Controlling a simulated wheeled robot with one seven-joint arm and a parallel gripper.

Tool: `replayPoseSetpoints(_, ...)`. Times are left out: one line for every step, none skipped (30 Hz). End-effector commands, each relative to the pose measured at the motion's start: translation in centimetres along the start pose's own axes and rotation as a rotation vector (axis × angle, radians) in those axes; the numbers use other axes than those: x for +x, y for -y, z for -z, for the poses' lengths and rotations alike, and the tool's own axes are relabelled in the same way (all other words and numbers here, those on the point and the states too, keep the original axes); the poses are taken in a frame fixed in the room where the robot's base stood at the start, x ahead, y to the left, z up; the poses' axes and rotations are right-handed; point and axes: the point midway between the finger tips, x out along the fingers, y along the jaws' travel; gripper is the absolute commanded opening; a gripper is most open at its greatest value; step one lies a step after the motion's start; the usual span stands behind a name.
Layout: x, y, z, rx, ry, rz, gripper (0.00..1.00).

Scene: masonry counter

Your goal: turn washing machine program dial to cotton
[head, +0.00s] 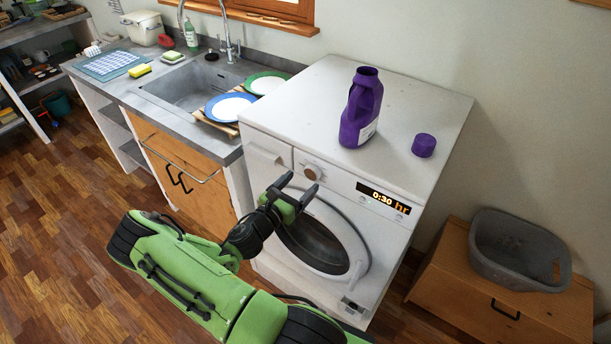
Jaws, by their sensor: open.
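The white washing machine (384,222) stands right of the sink counter. Its round tan program dial (312,172) is on the front panel, between the detergent drawer (268,155) and the lit display (384,198), which reads 0:30 hr. The dial's markings are too small to read. My gripper (298,189) is open and empty, its dark fingers pointing up toward the panel just below and left of the dial. It appears apart from the dial, though the depth gap is hard to judge. My green arm comes in from the lower middle.
A purple detergent bottle (361,110) and its cap (424,145) stand on the machine top. The round door (345,255) is below the panel. Plates (230,107) sit beside the sink (188,84). A grey basket (517,250) rests on a wooden cabinet (480,296) at right.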

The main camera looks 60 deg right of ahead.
Motion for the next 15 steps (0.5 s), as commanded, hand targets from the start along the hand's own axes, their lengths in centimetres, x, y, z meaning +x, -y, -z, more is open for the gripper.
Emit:
replayPoseSetpoints(1.2, 0.1, 0.0, 0.002, 0.001, 0.004, 0.77)
replayPoseSetpoints(1.8, 0.1, -0.1, 0.002, 0.001, 0.004, 0.77)
replayPoseSetpoints(2.4, 0.1, 0.0, 0.002, 0.001, 0.002, 0.77)
replayPoseSetpoints(2.9, 0.1, 0.0, 0.001, 0.001, 0.002, 0.77)
replayPoseSetpoints(3.2, 0.1, 0.0, 0.002, 0.001, 0.002, 0.77)
replayPoseSetpoints(3.6, 0.0, 0.0, 0.001, 0.001, 0.001, 0.77)
replayPoseSetpoints(3.8, 0.0, 0.0, 0.0, 0.0, 0.001, 0.77)
replayPoseSetpoints(3.9, 0.0, 0.0, 0.0, 0.0, 0.0, 0.77)
replayPoseSetpoints(4.0, 0.0, 0.0, 0.0, 0.0, -0.001, 0.77)
replayPoseSetpoints(4.1, 0.0, 0.0, 0.0, 0.0, -0.001, 0.77)
replayPoseSetpoints(4.1, 0.0, 0.0, 0.0, 0.0, -0.001, 0.77)
replayPoseSetpoints(4.1, 0.0, 0.0, 0.0, 0.0, -0.001, 0.77)
replayPoseSetpoints(4.1, 0.0, 0.0, 0.0, 0.0, -0.001, 0.77)
replayPoseSetpoints(4.0, 0.0, 0.0, 0.0, 0.0, -0.001, 0.77)
replayPoseSetpoints(4.0, 0.0, 0.0, 0.0, 0.0, -0.001, 0.77)
